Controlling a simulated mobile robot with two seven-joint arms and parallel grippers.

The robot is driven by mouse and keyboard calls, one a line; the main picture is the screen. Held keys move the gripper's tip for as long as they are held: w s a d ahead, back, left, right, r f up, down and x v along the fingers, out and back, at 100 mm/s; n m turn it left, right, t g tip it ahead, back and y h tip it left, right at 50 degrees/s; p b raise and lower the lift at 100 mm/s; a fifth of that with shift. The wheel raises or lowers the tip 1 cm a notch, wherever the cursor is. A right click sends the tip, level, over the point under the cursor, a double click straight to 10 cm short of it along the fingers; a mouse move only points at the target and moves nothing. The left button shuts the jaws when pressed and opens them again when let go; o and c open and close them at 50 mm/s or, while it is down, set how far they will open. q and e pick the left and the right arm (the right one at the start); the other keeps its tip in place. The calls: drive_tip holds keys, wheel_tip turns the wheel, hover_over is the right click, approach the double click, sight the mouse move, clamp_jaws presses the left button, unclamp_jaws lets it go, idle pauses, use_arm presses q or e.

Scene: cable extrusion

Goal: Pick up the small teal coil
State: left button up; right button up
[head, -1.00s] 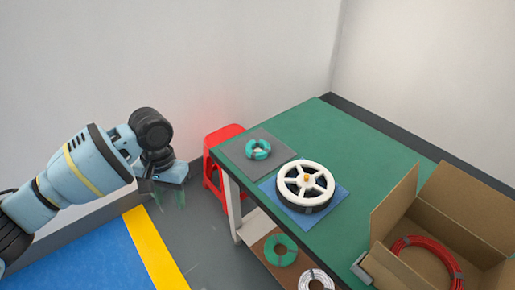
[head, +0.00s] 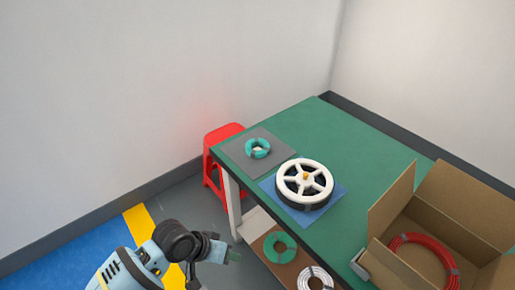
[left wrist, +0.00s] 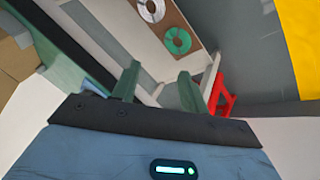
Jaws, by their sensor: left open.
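The small teal coil (head: 258,148) lies on a grey mat (head: 238,150) at the table's far left corner in the head view. A larger green coil (head: 280,238) lies on the lower shelf, and it also shows in the left wrist view (left wrist: 178,31). My left gripper (head: 236,254) is low beside the table's left side, below the tabletop and well apart from the teal coil. In the left wrist view its two green fingers (left wrist: 157,88) are spread with nothing held between them. The teal coil is not clearly seen there. My right gripper is out of view.
A white and black spool (head: 305,178) stands on a blue mat (head: 338,197) on the green table (head: 362,150). An open cardboard box (head: 448,205) holds a red coil (head: 436,250). A white coil (head: 318,272) lies on the shelf. A red stool (head: 212,152) stands behind the table's left corner.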

use_arm(q)
drive_tip(key=s+a+f+t+y, duration=0.1)
drive_tip(key=s+a+f+t, duration=0.1)
drive_tip(key=s, duration=0.5)
drive_tip(key=s+a+f+n+t+y, duration=0.1)
drive_tip(key=s+a+f+t, duration=0.1)
drive_tip(key=s+a, duration=0.3)
drive_tip(key=s+a+f+t+y, duration=0.1)
drive_tip(key=s+a+f+t, duration=0.1)
drive_tip(key=s, duration=0.7)
drive_tip(key=shift+s+a+f+p, duration=0.2)
drive_tip(key=shift+a+f+p, duration=0.2)
drive_tip(key=shift+a+f, duration=0.5)
drive_tip(key=shift+s+a+r+y, duration=0.25)
drive_tip(key=shift+s+a+y, duration=0.1)
drive_tip(key=shift+a, duration=0.1)
drive_tip(key=shift+c, duration=0.8)
drive_tip(key=shift+w+d, duration=0.1)
